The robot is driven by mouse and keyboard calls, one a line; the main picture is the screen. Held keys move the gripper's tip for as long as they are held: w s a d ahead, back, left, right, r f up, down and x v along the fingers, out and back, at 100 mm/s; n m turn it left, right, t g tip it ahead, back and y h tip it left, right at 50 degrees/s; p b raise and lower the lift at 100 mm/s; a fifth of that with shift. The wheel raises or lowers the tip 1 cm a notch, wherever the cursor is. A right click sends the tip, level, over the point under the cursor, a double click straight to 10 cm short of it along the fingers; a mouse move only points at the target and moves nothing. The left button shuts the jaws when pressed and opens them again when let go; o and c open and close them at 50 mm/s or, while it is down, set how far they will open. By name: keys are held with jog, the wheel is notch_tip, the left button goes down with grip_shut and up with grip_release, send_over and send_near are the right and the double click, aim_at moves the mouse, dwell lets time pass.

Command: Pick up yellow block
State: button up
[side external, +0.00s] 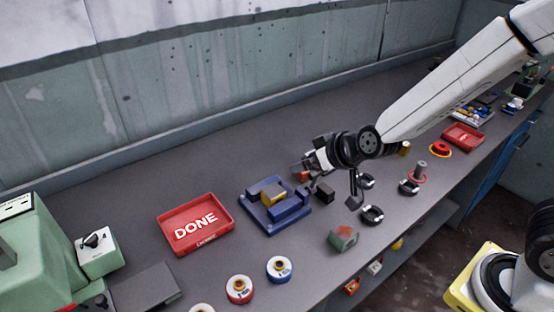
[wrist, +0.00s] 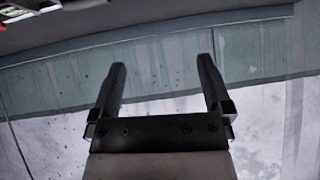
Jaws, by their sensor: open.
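A yellow block (side external: 272,193) sits in a blue fixture (side external: 268,220) near the middle of the bench in the side view. Blue raised parts partly hide the block. My gripper (side external: 304,168) is to the right of the fixture and above the bench, apart from the yellow block. In the wrist view my gripper (wrist: 160,78) is open, with nothing between its two dark fingers. That view faces the wall, and the yellow block does not show in it.
A red tray marked DONE (side external: 196,228) lies left of the fixture. Black rings (side external: 372,215) and a green block (side external: 343,238) lie to the right. Round red-and-white (side external: 240,289) and blue-and-white (side external: 279,269) pieces stand at the front. A green machine (side external: 40,255) is far left.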

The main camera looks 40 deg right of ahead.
jog(key=w+a+t+h, duration=0.1)
jog(key=w+a+t, duration=0.1)
jog(key=w+t, duration=0.1)
send_near(273, 190)
jog(key=shift+w+d+f, duration=0.1)
jog(key=shift+w+f, duration=0.35)
jog(key=shift+w, duration=0.05)
jog(key=shift+x, duration=1.3)
jog(key=shift+x, duration=2.65)
jog(key=shift+r, duration=0.1)
grip_shut()
